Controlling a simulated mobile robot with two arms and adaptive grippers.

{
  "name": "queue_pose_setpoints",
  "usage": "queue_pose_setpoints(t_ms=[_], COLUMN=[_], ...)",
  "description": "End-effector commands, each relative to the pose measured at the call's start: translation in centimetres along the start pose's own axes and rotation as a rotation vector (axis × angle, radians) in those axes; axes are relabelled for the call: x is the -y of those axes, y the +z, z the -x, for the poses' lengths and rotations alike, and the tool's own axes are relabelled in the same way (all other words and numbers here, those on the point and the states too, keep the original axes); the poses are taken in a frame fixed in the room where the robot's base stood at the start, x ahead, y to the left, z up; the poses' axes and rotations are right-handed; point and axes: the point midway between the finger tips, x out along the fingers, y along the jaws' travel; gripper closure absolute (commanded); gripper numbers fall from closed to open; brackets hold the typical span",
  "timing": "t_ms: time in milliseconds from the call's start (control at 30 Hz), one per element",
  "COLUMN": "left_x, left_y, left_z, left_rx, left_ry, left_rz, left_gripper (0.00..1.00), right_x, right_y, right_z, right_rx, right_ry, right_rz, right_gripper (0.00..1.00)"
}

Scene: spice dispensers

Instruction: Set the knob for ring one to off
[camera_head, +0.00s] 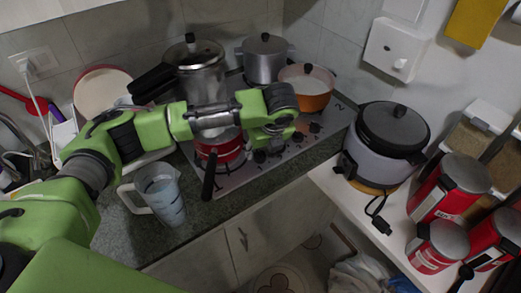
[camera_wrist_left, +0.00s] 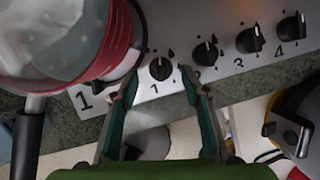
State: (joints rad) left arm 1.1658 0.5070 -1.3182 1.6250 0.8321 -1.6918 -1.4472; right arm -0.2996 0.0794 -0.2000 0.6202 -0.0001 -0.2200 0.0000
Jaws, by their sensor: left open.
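The stove's knob for ring one (camera_wrist_left: 161,68) is a round black knob above a printed 1, in the left wrist view. It has a pale line on its face; its exact setting is hard to tell. My left gripper (camera_wrist_left: 159,76) is open, with one green finger on each side of this knob; I cannot tell whether they touch it. In the head view my left gripper (camera_head: 272,138) is over the stove's front panel and partly hides the knobs. Knobs two (camera_wrist_left: 206,53), three (camera_wrist_left: 250,40) and four (camera_wrist_left: 292,27) are in a row to the right.
A red pot (camera_head: 222,152) with a dark handle is close beside my left gripper. An orange pot (camera_head: 306,92), a pressure cooker (camera_head: 196,70) and a grey pot (camera_head: 264,62) stand behind. A measuring jug (camera_head: 163,195) stands on the counter left of the stove.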

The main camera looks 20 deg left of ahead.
Motion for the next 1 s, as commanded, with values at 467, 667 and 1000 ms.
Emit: queue_pose_setpoints(t_ms=[467,667,1000], left_x=[0.0,0.0,0.2], left_y=[0.0,0.0,0.1], left_z=[-3.1,-3.0,-2.6], left_rx=[0.001,0.001,-0.002], left_ry=[-0.001,-0.002,0.023], left_rz=[0.0,0.0,0.056], left_gripper=[0.57,0.81,0.95], right_x=[-0.1,-0.1,-0.1], right_y=[-0.1,-0.1,-0.2], right_z=[0.5,0.5,2.0], right_rx=[0.0,0.0,0.0], right_ry=[0.001,0.001,0.001], right_rz=[0.0,0.0,0.0], right_gripper=[0.6,0.6,0.6])
